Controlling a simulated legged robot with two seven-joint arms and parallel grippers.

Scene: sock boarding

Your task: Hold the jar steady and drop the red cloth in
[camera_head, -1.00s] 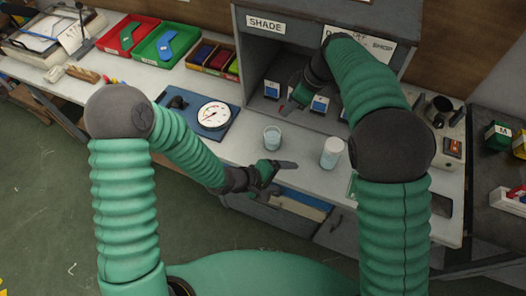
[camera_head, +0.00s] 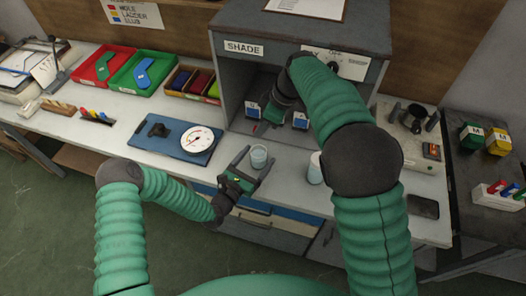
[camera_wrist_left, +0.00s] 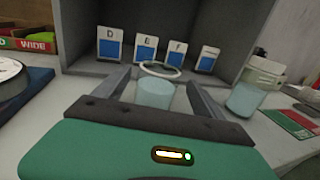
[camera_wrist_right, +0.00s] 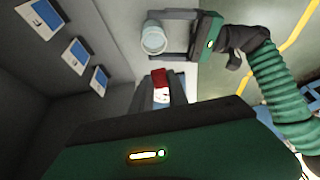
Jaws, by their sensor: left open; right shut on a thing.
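A clear glass jar (camera_head: 259,158) stands upright on the grey bench before the shade box. My left gripper (camera_head: 252,160) is open, with its fingers on either side of the jar. In the left wrist view the jar (camera_wrist_left: 155,93) stands between the fingers; contact cannot be told. My right gripper (camera_head: 265,122) is inside the shade box's opening, behind the jar. In the right wrist view it is shut on the red cloth (camera_wrist_right: 160,78), which shows red with a pale patch below. The jar (camera_wrist_right: 154,40) is apart from the cloth there.
A second pale container (camera_head: 315,168) stands to the right of the jar. The shade box (camera_head: 226,95) holds several blue-and-white cards. A blue board with a dial (camera_head: 197,139) lies left of the jar. Red and green trays (camera_head: 144,72) are at the back left.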

